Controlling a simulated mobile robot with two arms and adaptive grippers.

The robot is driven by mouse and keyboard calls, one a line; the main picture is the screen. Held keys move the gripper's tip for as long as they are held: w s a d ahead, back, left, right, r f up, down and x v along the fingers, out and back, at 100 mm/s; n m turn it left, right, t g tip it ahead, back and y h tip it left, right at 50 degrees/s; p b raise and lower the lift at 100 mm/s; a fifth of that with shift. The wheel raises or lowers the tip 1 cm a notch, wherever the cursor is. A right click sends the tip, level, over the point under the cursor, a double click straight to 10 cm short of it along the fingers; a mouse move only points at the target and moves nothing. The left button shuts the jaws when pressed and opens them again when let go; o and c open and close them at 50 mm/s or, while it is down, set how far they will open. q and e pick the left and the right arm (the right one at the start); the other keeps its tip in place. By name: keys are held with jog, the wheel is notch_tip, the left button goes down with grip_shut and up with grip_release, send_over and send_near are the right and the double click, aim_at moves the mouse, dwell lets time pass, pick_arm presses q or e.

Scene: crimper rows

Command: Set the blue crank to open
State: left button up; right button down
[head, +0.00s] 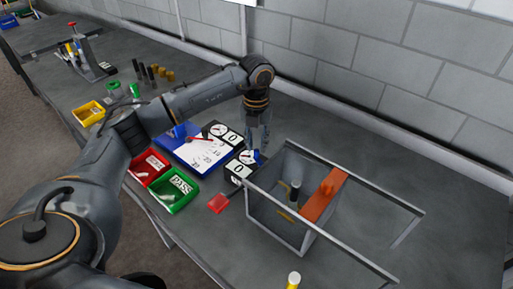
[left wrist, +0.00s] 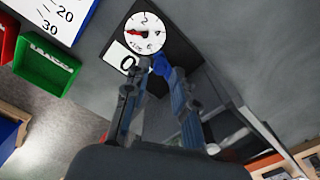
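The blue crank (head: 261,157) is small and partly hidden behind my left gripper (head: 257,149) in the head view. In the left wrist view the blue crank (left wrist: 162,66) lies just below a round white dial (left wrist: 145,33) with a red pointer, on a dark box. My left gripper (left wrist: 154,84) points down at it with its two fingers apart. The crank is at the right fingertip; whether they touch I cannot tell. A white plate marked 0 (left wrist: 122,58) is beside the dial. My right gripper is not in view.
A grey open-topped bin (head: 275,224) with metal rails and an orange bar (head: 322,196) stands right of the dial box. Red (head: 149,167) and green (head: 176,192) trays, a blue-edged board (head: 188,154) and a red block (head: 218,203) are close by. The right tabletop is clear.

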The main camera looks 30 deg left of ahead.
aim_at(256, 150)
pick_arm(q)
notch_tip(256, 150, up, 9)
jog(key=shift+r, duration=0.2)
dwell(0.5)
